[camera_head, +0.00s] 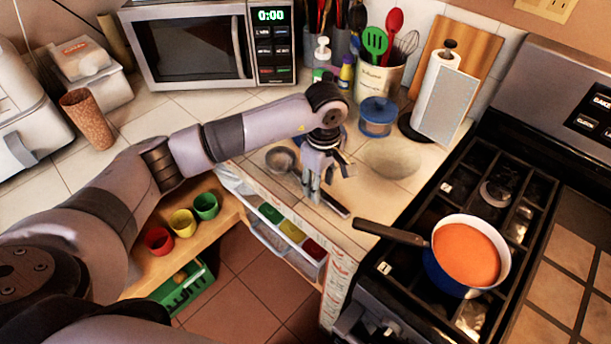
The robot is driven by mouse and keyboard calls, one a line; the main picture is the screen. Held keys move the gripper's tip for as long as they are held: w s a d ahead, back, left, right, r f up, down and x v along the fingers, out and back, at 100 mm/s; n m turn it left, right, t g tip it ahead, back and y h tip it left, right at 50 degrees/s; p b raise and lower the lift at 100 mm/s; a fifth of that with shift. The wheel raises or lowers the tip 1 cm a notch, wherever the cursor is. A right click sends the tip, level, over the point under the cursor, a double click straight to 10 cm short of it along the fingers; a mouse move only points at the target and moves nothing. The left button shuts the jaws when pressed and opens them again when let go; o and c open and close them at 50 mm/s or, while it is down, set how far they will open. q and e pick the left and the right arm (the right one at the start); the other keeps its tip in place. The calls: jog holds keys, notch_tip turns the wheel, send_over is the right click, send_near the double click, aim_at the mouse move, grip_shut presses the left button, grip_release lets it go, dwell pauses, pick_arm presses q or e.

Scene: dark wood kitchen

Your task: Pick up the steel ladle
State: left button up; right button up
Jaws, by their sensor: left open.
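The steel ladle (282,158) lies on the tiled counter near its front edge. Its round bowl is at the left and its handle runs toward the lower right, ending in a dark part. My left gripper (315,190) points down over the middle of the ladle's handle, with its fingers open. It hides part of the handle. I cannot tell whether the fingers touch the handle or are just above it. My right gripper is not in view.
A blue pot (425,268) of orange soup sits on the stove (523,212), its handle reaching toward the counter.

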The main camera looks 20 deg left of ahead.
pick_arm(q)
jog(key=shift+f, duration=0.9)
grip_shut()
